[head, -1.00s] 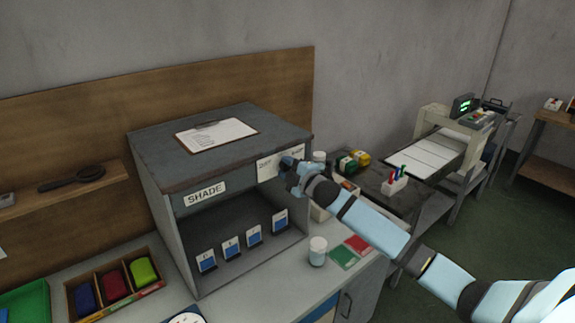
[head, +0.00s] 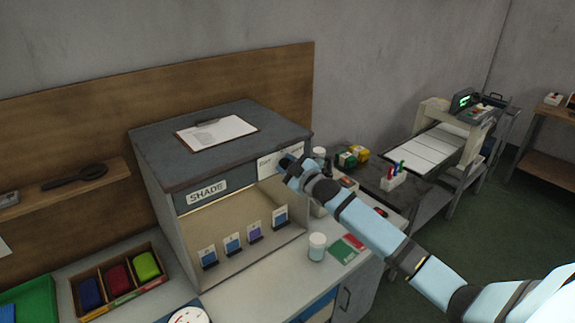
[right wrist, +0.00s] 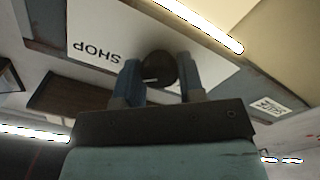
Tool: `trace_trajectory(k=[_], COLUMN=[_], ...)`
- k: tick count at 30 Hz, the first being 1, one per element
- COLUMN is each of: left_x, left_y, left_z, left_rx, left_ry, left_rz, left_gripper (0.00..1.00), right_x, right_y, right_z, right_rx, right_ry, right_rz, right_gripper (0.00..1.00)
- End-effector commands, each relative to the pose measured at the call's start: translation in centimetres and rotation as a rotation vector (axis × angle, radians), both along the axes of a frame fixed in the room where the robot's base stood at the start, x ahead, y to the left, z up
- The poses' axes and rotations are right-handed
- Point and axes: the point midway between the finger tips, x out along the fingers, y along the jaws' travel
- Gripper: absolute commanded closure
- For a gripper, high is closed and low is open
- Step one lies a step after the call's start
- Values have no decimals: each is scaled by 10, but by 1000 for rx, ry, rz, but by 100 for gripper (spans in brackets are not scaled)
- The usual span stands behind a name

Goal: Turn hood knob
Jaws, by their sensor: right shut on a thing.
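The grey hood (head: 160,165) stands on the counter, with a "SHADE" label on its front. The hood knob (right wrist: 160,68) is a dark round knob on a white plate (right wrist: 95,35) that reads "SHOP" upside down in the right wrist view. My right gripper (right wrist: 159,78) is shut on the knob, with one blue finger on each side. In the head view my right gripper (head: 287,163) is at the hood's upper right front and hides the knob. The hood's interior is lit a warm cream colour. My left gripper is not in view.
Several small cards (head: 232,244) stand inside the hood. A clipboard (head: 216,132) lies on top. A white jar (head: 317,247) and a red and green card (head: 347,249) are on the counter to the right. A divided tray (head: 118,279) is at the left.

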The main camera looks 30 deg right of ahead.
Motion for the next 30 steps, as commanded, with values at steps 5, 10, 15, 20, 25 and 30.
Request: trace_trajectory(k=[5, 10, 15, 20, 25, 30], left_x=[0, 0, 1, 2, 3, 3], left_y=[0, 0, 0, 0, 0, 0], left_z=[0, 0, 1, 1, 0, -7], left_rx=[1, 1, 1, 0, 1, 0], left_ry=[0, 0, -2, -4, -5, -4], left_rz=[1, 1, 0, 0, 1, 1], left_gripper=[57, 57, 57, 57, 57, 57], right_x=[0, 0, 0, 0, -3, -25], right_y=[0, 0, 0, 0, 0, -2], right_z=[0, 0, 0, 0, -1, -4], right_rx=[7, 7, 6, 5, 5, 3], right_ry=[1, 1, 0, 0, 1, 1], right_rz=[0, 0, 0, 0, 1, 2], right_gripper=[88, 88, 40, 40, 40, 40])
